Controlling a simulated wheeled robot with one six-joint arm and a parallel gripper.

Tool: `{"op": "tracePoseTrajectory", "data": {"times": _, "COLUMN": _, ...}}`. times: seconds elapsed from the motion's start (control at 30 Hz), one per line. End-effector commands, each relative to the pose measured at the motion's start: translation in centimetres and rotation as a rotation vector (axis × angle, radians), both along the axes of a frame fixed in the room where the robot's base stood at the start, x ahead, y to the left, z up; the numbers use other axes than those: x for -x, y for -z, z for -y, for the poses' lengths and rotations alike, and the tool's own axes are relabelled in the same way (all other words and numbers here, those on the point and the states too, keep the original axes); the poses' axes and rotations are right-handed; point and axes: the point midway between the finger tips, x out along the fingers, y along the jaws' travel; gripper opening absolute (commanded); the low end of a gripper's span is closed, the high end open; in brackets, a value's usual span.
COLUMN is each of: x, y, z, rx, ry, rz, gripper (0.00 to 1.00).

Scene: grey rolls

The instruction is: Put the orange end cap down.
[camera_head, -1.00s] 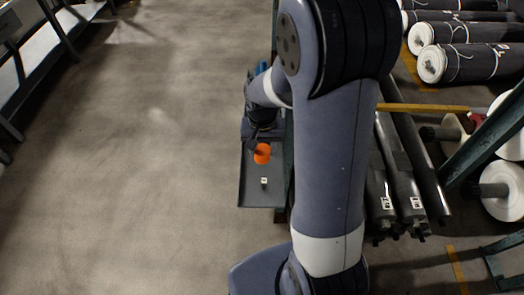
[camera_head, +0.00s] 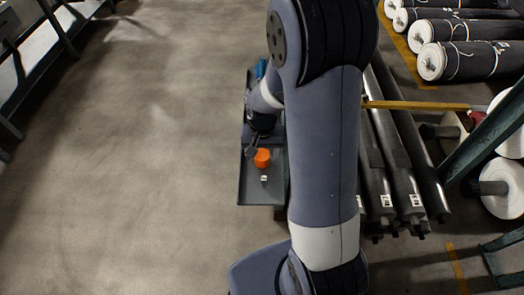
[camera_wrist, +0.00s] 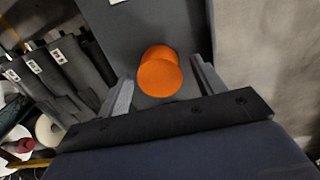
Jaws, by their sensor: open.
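The orange end cap (camera_head: 262,158) rests on the dark grey tray (camera_head: 251,188), which partly shows behind my arm. In the wrist view the end cap (camera_wrist: 159,76) lies between the two fingers of my gripper (camera_wrist: 160,84), with a gap on both sides. The fingers are spread and hold nothing. In the head view my gripper (camera_head: 256,150) is just behind and left of the cap, partly hidden by my own wrist.
A small white item (camera_head: 264,178) is on the tray in front of the cap. A blue object (camera_head: 261,69) is at the tray's far end. Long dark rolls (camera_head: 400,150) lie right of my arm. The floor to the left is clear.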

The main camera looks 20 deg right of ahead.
Motion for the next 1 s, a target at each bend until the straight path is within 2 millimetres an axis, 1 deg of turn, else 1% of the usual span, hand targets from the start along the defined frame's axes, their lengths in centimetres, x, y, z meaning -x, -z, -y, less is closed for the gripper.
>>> {"op": "tracePoseTrajectory", "data": {"times": 0.13, "x": -0.1, "y": -0.7, "z": 0.0, "rx": 0.000, "ry": 0.000, "rz": 0.003, "gripper": 0.65}}
{"op": "tracePoseTrajectory", "data": {"times": 0.23, "x": -0.1, "y": -1.9, "z": 0.0, "rx": 0.000, "ry": 0.000, "rz": 0.005, "gripper": 0.65}}
{"op": "tracePoseTrajectory", "data": {"times": 0.6, "x": -0.1, "y": -9.3, "z": 0.0, "rx": 0.000, "ry": 0.000, "rz": 0.006, "gripper": 0.65}}
{"op": "tracePoseTrajectory", "data": {"times": 0.7, "x": -0.1, "y": -10.7, "z": 0.0, "rx": 0.000, "ry": 0.000, "rz": 0.004, "gripper": 0.65}}
{"op": "tracePoseTrajectory", "data": {"times": 0.83, "x": 0.0, "y": -11.7, "z": 0.0, "rx": 0.000, "ry": 0.000, "rz": 0.002, "gripper": 0.65}}
{"op": "tracePoseTrajectory", "data": {"times": 1.0, "x": 0.0, "y": -12.1, "z": 0.0, "rx": 0.000, "ry": 0.000, "rz": -0.001, "gripper": 0.65}}
